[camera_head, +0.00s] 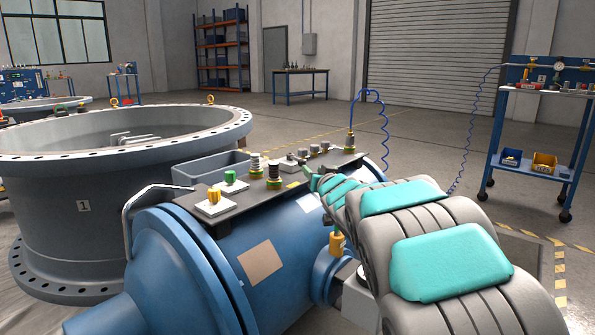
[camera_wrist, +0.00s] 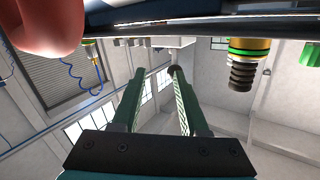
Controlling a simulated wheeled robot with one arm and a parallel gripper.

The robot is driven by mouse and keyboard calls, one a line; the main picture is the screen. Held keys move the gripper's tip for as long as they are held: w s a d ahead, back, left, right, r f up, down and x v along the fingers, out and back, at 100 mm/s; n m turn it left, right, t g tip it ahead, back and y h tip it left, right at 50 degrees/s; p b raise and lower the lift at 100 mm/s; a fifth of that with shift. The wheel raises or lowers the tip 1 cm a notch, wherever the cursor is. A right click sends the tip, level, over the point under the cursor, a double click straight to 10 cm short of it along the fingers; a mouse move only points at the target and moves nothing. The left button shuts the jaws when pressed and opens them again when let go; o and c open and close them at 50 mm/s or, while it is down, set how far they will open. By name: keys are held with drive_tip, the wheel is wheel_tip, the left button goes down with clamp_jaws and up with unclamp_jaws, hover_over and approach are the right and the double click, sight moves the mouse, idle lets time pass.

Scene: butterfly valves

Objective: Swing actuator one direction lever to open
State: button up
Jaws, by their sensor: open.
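The actuator is a blue cylinder (camera_head: 200,270) beside the grey valve body (camera_head: 110,225) marked 1. A dark panel (camera_head: 235,213) on its top carries several small fittings. A pale grey block (camera_head: 290,161) sits midway along the panel; I cannot tell for certain which fitting is the direction lever. My gripper (camera_head: 318,180) reaches in from the right at the panel's near edge, its tips partly hidden by my arm. In the wrist view my gripper (camera_wrist: 157,74) has its two green fingers apart. Pale grey blocks (camera_wrist: 158,42) lie just beyond the fingertips, and nothing is clearly held.
A black ribbed fitting with a yellow-green collar (camera_wrist: 242,65) stands right of the fingers in the wrist view. A blue coiled hose (camera_head: 385,135) rises from the panel's far end. A blue cart (camera_head: 535,168) stands at right. Open floor lies behind the actuator.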

sight(297, 160)
drive_tip(key=shift+y, duration=0.6)
drive_tip(key=shift+s+a+r+b+x, duration=0.1)
drive_tip(key=shift+a+x, duration=0.2)
drive_tip(key=shift+x, duration=1.25)
drive_tip(key=shift+s+a+r+b+x, duration=0.15)
drive_tip(key=shift+a+x, duration=0.15)
drive_tip(key=shift+x, duration=1.25)
drive_tip(key=shift+s+a+r+b+x, duration=0.1)
drive_tip(key=shift+a+x, duration=0.2)
drive_tip(key=shift+x, duration=1.3)
clamp_jaws()
